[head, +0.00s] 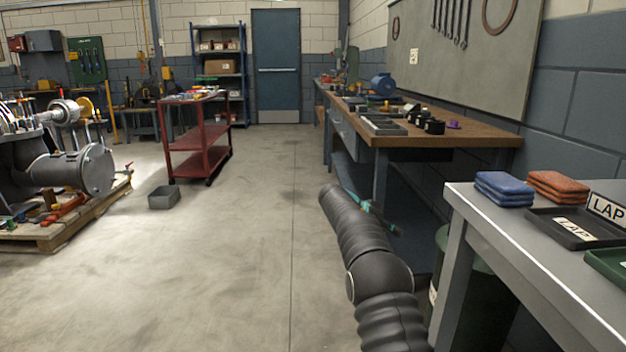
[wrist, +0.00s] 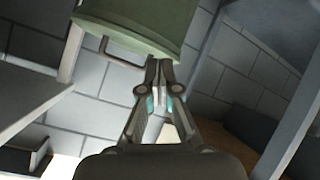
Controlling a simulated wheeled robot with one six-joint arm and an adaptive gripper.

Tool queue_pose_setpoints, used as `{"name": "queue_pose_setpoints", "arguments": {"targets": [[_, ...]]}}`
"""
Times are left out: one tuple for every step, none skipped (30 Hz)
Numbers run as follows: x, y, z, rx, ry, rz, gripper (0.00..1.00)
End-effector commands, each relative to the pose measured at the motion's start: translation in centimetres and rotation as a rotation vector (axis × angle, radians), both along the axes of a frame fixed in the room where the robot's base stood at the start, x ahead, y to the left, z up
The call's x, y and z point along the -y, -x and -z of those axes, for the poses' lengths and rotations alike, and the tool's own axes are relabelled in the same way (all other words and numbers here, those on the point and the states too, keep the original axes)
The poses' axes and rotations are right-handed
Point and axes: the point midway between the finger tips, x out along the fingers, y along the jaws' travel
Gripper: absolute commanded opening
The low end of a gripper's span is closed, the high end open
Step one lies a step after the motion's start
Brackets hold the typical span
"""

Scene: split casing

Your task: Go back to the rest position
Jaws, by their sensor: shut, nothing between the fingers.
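My gripper (wrist: 158,72) shows in the wrist view with its two fingers together and nothing between them. Past the fingertips is a green drum-like container (wrist: 150,22) with a bent handle. I cannot tell the gap between it and the fingers. In the head view my dark ribbed arm reaches forward from the bottom right, over the floor beside the benches. Its far end is largely hidden, so the fingers do not show clearly there.
A grey table (head: 545,262) at right holds blue cloths (head: 504,188), orange cloths (head: 558,187) and a black tray (head: 572,228). Behind it stands a wooden-topped workbench (head: 470,131). A red cart (head: 198,140), a grey bin (head: 163,197) and a pallet (head: 60,228) stand left. The middle floor is clear.

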Motion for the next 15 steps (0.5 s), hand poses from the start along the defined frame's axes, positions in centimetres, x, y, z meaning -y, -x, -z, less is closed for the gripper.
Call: {"name": "queue_pose_setpoints", "arguments": {"targets": [[-0.3, 0.2, 2.0, -0.077, -0.025, -0.044, 0.0], [-0.6, 0.4, 3.0, -0.122, -0.045, -0.075, 0.0], [-0.9, 0.8, 4.1, -0.183, -0.071, -0.117, 0.0], [-1.2, 1.1, 4.8, -0.223, -0.091, -0.147, 0.0], [-1.5, 1.5, 5.3, -0.261, -0.112, -0.178, 0.0], [-1.8, 2.1, 6.0, -0.311, -0.139, -0.218, 0.0], [-2.1, 2.6, 6.4, -0.345, -0.163, -0.25, 0.0], [-2.4, 3.2, 6.6, -0.379, -0.184, -0.279, 0.0], [-2.7, 4.1, 6.9, -0.422, -0.216, -0.322, 0.0], [-3.0, 4.8, 7.0, -0.451, -0.239, -0.354, 0.0], [-3.3, 5.6, 7.0, -0.479, -0.264, -0.388, 0.0], [-3.7, 6.7, 7.0, -0.513, -0.295, -0.431, 0.0], [-3.9, 7.6, 6.9, -0.535, -0.319, -0.462, 0.0], [-4.2, 8.5, 6.7, -0.554, -0.342, -0.493, 0.0], [-4.6, 9.7, 6.5, -0.578, -0.371, -0.533, 0.0]]}}
